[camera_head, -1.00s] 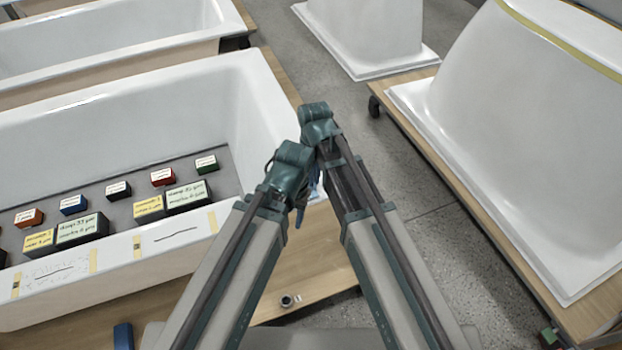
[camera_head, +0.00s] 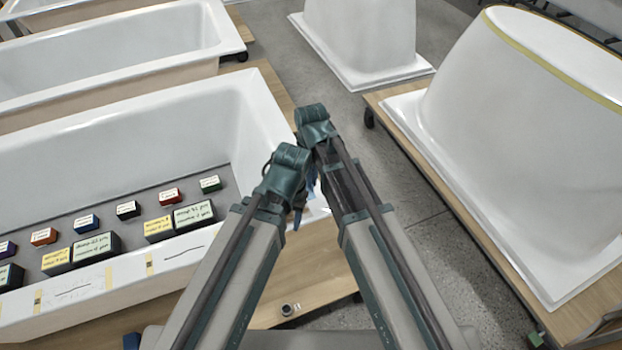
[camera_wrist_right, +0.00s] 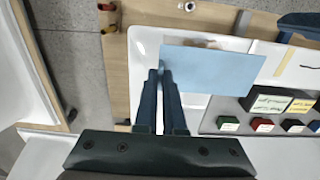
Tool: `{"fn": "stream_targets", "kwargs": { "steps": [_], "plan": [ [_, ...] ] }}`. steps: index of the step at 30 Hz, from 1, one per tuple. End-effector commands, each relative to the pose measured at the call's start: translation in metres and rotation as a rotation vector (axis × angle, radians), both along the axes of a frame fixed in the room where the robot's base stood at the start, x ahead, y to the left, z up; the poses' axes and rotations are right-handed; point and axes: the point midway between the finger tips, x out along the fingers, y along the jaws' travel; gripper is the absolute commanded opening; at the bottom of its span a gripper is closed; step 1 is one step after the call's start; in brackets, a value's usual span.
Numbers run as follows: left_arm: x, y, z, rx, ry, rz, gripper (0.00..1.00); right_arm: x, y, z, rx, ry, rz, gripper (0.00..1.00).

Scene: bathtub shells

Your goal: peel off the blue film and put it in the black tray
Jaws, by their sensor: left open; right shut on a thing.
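The blue film (camera_wrist_right: 225,72) is a flat light-blue sheet over the white tub's corner rim in the right wrist view. My right gripper (camera_wrist_right: 160,72) is shut on its near left corner; I cannot tell whether the rest touches the rim. In the head view my left gripper (camera_head: 298,216) is low over the tub's corner, open, its fingertips partly hidden. My right gripper is mostly hidden behind the arms there. I cannot make out a separate black tray; a dark grey panel (camera_head: 140,222) lies in the tub.
Several labelled blocks (camera_head: 194,215) stand on the panel inside the white tub (camera_head: 245,110). A small dark cup (camera_head: 287,309) and a blue object (camera_head: 131,341) are on the wooden top. Another tub (camera_head: 520,130) stands upside down at right. Grey floor (camera_head: 420,230) lies between.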

Motion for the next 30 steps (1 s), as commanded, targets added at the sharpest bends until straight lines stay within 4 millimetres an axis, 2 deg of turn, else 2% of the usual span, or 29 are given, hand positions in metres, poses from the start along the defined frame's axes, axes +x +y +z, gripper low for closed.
{"fn": "stream_targets", "kwargs": {
  "steps": [30],
  "plan": [
    [0.000,0.000,0.041,0.000,0.000,-0.001,0.50,0.000,0.000,0.041,0.000,0.000,0.000,0.00]
  ]
}}
